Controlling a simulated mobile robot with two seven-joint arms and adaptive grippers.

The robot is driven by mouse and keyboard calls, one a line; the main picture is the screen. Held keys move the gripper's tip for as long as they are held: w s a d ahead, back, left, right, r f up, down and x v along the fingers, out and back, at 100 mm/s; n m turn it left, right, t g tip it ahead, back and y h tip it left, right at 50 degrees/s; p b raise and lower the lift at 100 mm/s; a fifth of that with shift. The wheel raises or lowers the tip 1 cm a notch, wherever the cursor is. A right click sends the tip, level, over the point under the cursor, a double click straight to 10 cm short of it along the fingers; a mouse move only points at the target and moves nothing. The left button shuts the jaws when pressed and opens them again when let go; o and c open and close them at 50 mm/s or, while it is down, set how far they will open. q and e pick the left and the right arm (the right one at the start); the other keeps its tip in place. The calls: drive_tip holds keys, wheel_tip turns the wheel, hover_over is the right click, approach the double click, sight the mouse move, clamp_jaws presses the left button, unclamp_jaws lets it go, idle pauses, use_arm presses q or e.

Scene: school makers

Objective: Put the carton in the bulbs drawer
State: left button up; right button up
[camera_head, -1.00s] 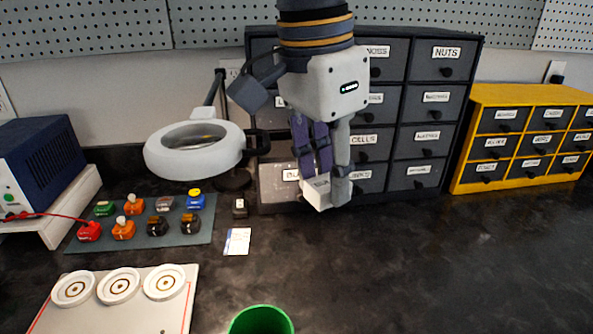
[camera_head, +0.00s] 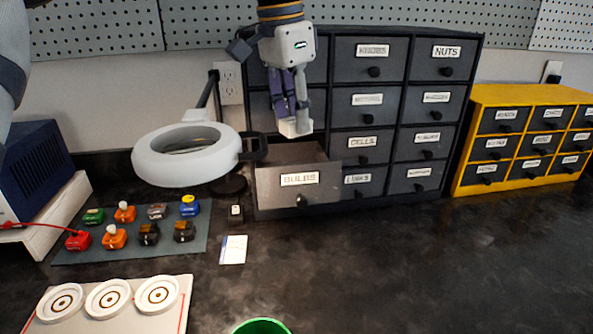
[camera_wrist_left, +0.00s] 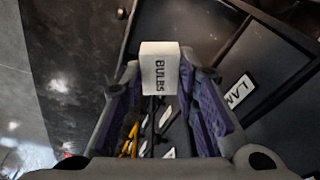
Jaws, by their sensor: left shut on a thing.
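My left gripper (camera_head: 290,118) is shut on a small white carton (camera_head: 294,129) and holds it above and behind the front of the bulbs drawer. In the left wrist view the carton (camera_wrist_left: 159,66) sits between the purple fingers (camera_wrist_left: 160,90) and bears the word BULBS. The bulbs drawer (camera_head: 299,188) is pulled out from the bottom of the dark cabinet (camera_head: 425,75); part of its inside shows. The carton appears over the drawer's opening; its height above the drawer is hard to judge. My right gripper is not in view.
A white ring magnifier lamp (camera_head: 187,153) hangs just left of the drawer. A mat (camera_head: 100,250) with several small coloured pieces lies at the left. A yellow drawer unit (camera_head: 465,170) stands right. The counter in front of the cabinet is mostly clear.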

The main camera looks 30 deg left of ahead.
sight(294, 170)
use_arm(q)
drive_tip(key=shift+w+a+f, duration=0.35)
drive_tip(key=shift+w+f, duration=0.05)
drive_tip(key=shift+f, duration=0.2)
wheel_tip(294, 170, down, 10)
drive_tip(key=shift+w+a+f+p, duration=0.1)
drive_tip(key=shift+p, duration=0.2)
drive_tip(key=o, duration=0.6)
drive_tip(key=shift+f, duration=0.15)
drive_tip(key=r, duration=0.4)
drive_tip(key=s+r, duration=0.1)
drive_tip(key=r, duration=0.7)
drive_tip(key=shift+s+a+r, duration=0.1)
drive_tip(key=shift+s+a, duration=0.2)
drive_tip(key=shift+a, duration=0.1)
